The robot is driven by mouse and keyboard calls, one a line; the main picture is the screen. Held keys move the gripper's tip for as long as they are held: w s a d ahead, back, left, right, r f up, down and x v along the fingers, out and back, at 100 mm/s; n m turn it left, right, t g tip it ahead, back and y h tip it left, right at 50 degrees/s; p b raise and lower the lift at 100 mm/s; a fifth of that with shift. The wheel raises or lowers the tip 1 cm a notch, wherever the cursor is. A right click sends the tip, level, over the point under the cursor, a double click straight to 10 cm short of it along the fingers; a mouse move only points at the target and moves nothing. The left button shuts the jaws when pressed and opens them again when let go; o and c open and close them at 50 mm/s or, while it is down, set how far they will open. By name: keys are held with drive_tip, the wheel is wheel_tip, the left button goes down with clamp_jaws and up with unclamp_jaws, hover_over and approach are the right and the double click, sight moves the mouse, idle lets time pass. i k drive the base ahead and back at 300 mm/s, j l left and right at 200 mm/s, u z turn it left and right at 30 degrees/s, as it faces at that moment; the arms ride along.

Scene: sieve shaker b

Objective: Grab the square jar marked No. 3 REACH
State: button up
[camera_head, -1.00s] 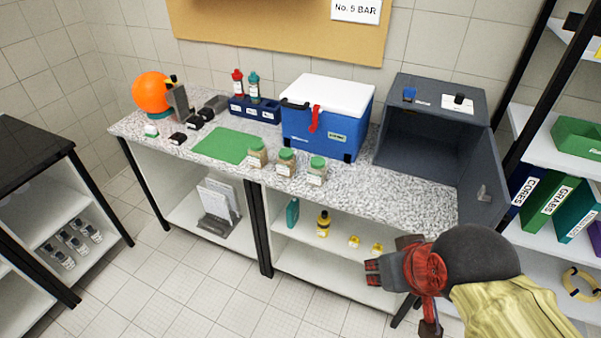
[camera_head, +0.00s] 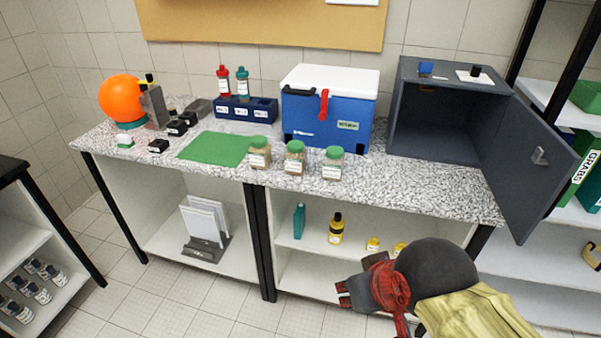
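Three clear jars with green lids and pale labels stand in a row near the counter's front edge: a left jar (camera_head: 259,155), a middle jar (camera_head: 294,160) and a right jar (camera_head: 333,164). Their contents look brownish. The label writing is too small to read, so I cannot tell which is No. 3 REACH. My gripper (camera_head: 342,294) is in front of the counter and below its top, under the right jar in the picture. Its two small fingertips look apart, with nothing between them. It is clear of all the jars.
Behind the jars is a blue cooler (camera_head: 328,118) with a white lid. A green mat (camera_head: 213,149) lies to their left. A dark open cabinet (camera_head: 437,125) stands right, its door (camera_head: 525,165) swung out over the counter's front. Bottles stand on the shelf below.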

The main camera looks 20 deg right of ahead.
sight(259, 150)
drive_tip(key=i+j, duration=0.2)
drive_tip(key=i, duration=0.3)
drive_tip(key=i+j, duration=0.15)
drive_tip(key=i, duration=0.4)
drive_tip(key=i+j, duration=0.2)
drive_tip(key=i, duration=0.3)
